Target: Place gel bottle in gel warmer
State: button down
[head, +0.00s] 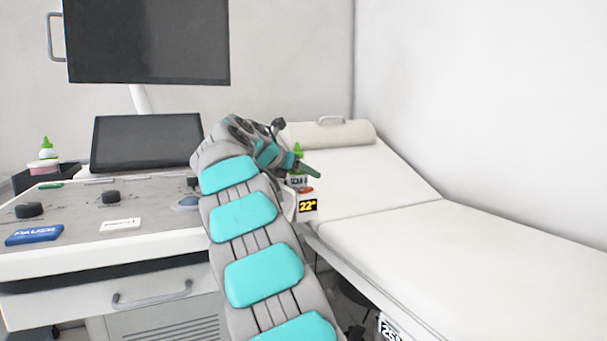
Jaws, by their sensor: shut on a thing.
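The gel bottle (297,181) has a white body with a dark label and a green nozzle tip. It stands about upright at the right end of the console. My gripper (301,166) is shut on the bottle near its upper part. The gel warmer (290,205) is a white holder on the console's right side, with an orange mark and a display reading 22°. The bottle shows directly above the warmer's display. My arm hides much of the warmer, and I cannot tell whether the bottle's base is inside it or above it.
The console (90,220) fills the left, with knobs and a blue box (34,235) on top. Another green-tipped bottle (47,150) stands at the far left. A screen (148,142) and monitor (147,40) rise behind. The white exam bed (450,240) lies close on the right.

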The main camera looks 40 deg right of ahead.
jog(key=shift+f, duration=0.35)
jog(key=shift+f+p, duration=0.3)
jog(key=shift+c, duration=2.1)
grip_release()
jog(key=o, duration=0.3)
jog(key=shift+f, duration=0.15)
jog(key=shift+o, duration=0.2)
jog(key=shift+f, duration=0.1)
jog(key=shift+r+b, duration=0.45)
jog(key=shift+r, duration=0.1)
jog(key=v, duration=0.4)
jog(key=p+v, duration=0.1)
jog(key=v, duration=0.7)
jog(key=shift+r+p, duration=0.35)
jog(key=shift+p, duration=0.05)
